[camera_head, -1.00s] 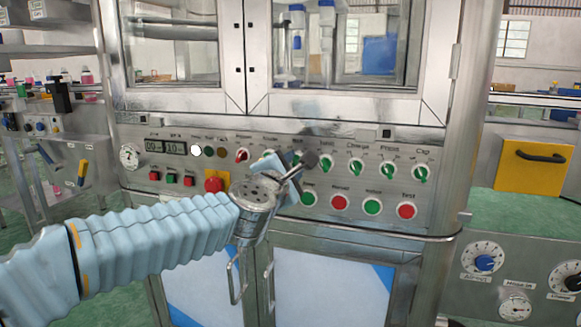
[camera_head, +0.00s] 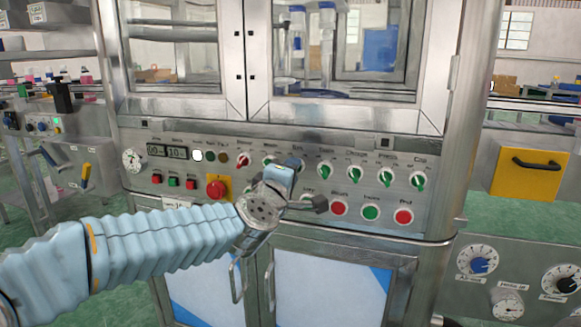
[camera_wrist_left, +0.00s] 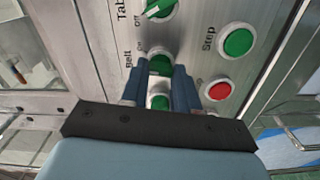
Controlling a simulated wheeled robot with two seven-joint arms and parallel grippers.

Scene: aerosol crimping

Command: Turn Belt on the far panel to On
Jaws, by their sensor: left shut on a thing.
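The far panel (camera_head: 436,195) is a metal front with a row of small switches above a row of round buttons. In the left wrist view the Belt knob (camera_wrist_left: 160,62) is green and sits between the two blue fingers of my left gripper (camera_wrist_left: 161,82), which is shut on it. In the head view my left gripper (camera_head: 298,182) is against the panel and hides most of the Belt knob. The Belt knob's exact pointing cannot be told. The Table knob (camera_wrist_left: 158,8) is beside it, with an Off label. My right gripper is not in view.
More green knobs (camera_head: 355,173) continue to the right. Red and green buttons (camera_head: 371,213) sit below. A red emergency button (camera_head: 216,188) is to the left. Door handles (camera_head: 238,278) stick out under the panel. A yellow drawer (camera_head: 533,172) stands at the right.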

